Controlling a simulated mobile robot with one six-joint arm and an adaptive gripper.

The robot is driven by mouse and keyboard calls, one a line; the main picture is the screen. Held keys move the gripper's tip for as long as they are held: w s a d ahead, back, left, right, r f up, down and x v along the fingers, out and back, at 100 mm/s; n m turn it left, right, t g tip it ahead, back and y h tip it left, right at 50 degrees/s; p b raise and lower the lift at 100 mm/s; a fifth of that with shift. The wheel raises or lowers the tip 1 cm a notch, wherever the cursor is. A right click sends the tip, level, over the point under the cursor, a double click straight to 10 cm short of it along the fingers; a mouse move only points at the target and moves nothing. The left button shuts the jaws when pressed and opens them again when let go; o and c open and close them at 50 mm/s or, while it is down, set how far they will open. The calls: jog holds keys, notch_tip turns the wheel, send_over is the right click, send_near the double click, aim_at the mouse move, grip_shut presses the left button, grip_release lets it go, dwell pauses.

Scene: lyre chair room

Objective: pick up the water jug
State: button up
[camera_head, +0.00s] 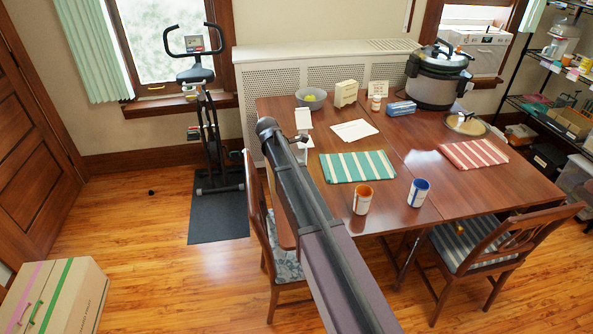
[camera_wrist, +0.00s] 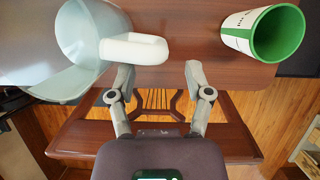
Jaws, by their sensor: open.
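The water jug (camera_wrist: 82,45) is a translucent pale vessel at the upper left of the wrist view, with a thick white handle (camera_wrist: 133,49) sticking out to the right. My gripper (camera_wrist: 160,75) is open and empty between its fingers. The handle lies just beyond the left fingertip and partly in line with the gap; I cannot tell whether they touch. In the head view I cannot make out the jug clearly; my arm covers part of the table (camera_head: 410,185).
A white cup with a green inside (camera_wrist: 277,36) is right of my gripper. Orange (camera_head: 363,198) and blue (camera_head: 418,192) cups, a green striped mat (camera_head: 357,166) and a large cooker (camera_head: 437,78) are on the table. Chairs (camera_head: 490,245) stand beside it.

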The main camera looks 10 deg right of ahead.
jog(key=shift+b+x, duration=2.25)
jog(key=shift+x, duration=0.35)
grip_shut()
